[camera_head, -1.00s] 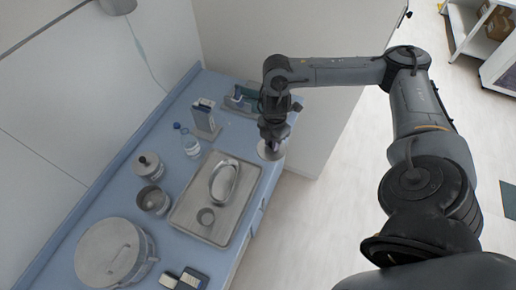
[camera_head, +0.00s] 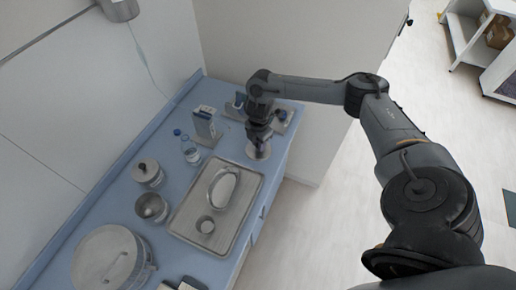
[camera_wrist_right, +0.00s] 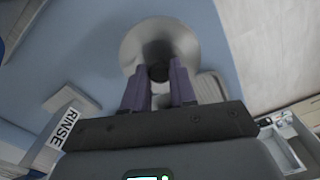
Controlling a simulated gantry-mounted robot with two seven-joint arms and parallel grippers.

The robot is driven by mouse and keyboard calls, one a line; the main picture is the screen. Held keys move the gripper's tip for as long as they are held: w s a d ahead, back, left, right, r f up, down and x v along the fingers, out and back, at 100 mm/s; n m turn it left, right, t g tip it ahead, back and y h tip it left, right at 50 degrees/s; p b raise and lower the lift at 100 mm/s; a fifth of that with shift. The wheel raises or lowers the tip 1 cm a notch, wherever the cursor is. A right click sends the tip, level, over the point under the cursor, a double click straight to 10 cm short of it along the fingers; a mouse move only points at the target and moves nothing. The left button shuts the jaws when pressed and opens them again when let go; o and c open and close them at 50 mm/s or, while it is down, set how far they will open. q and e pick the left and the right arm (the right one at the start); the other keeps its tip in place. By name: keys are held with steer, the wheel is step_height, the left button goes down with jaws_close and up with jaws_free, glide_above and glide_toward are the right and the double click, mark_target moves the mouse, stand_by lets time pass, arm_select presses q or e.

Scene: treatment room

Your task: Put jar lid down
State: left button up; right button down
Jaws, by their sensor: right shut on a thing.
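The jar lid (camera_head: 257,152) is a round metal disc with a dark knob. My right gripper (camera_head: 259,138) is shut on its knob, and the lid hangs level beneath it at the right end of the blue counter. In the right wrist view the lid (camera_wrist_right: 185,38) shows beyond the two purple fingers (camera_wrist_right: 159,88), which close around the knob. I cannot tell whether the lid touches the counter. An open metal jar (camera_head: 152,208) stands left of the tray. My left gripper is out of view.
A lidded jar (camera_head: 147,173), a bottle (camera_head: 190,150), a box (camera_head: 204,124) and a large lidded pot (camera_head: 108,260) stand on the counter (camera_head: 115,206). Items sit close behind the gripper.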

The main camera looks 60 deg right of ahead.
steer(key=shift+w+d+f, duration=0.1)
steer(key=shift+w+f, duration=0.1)
steer(key=shift+w, duration=0.05)
steer(key=shift+f, duration=1.9)
steer(key=shift+f, duration=0.15)
steer(key=c, duration=0.9)
jaws_free()
